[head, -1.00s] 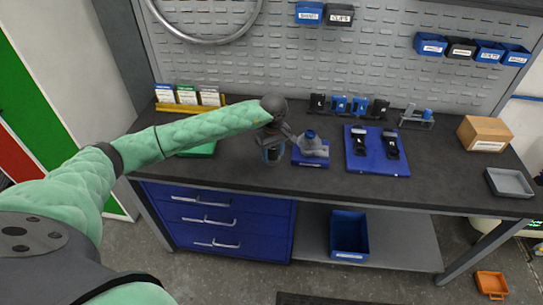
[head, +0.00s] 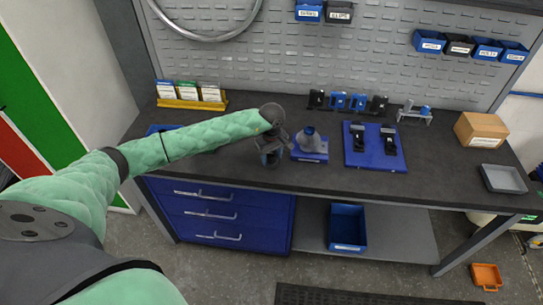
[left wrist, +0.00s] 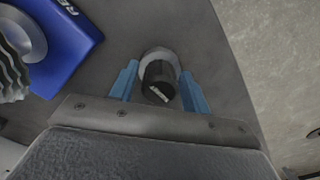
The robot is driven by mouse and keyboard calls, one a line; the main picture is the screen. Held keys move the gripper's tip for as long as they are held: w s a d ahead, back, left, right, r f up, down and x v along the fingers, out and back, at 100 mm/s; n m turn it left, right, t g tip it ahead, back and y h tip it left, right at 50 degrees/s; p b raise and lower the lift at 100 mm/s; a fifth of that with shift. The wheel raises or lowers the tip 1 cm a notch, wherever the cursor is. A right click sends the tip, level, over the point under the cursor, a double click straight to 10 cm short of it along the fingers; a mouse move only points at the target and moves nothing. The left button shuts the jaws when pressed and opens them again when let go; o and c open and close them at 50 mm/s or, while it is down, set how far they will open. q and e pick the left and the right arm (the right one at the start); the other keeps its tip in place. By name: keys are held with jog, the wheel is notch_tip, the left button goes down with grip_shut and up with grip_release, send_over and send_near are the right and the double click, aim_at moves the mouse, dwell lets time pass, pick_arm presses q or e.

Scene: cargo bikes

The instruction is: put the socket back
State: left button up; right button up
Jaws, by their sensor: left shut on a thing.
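My left gripper (head: 270,158) is over the dark bench, just left of a small blue stand, pointing down. In the left wrist view its two blue fingers (left wrist: 160,88) are shut on a short black cylinder (left wrist: 158,80) with a pale mark and a lighter grey ring beyond it; I take this to be the socket. In the head view the gripper mostly hides it. I cannot tell whether it touches the bench. A small grey rack (head: 414,115) with a blue piece stands at the back right. My right gripper is not in view.
The blue stand (head: 310,155) carries a grey part close to the gripper's right. A blue board (head: 376,160) with two black parts lies farther right. Several small black and blue holders (head: 338,102) stand behind. A cardboard box (head: 481,130) and grey tray (head: 503,179) are at the right end.

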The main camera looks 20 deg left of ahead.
pick_arm(q)
jog(key=shift+f, duration=0.15)
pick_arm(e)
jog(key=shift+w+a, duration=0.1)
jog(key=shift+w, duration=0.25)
pick_arm(q)
jog(key=o, duration=1.4)
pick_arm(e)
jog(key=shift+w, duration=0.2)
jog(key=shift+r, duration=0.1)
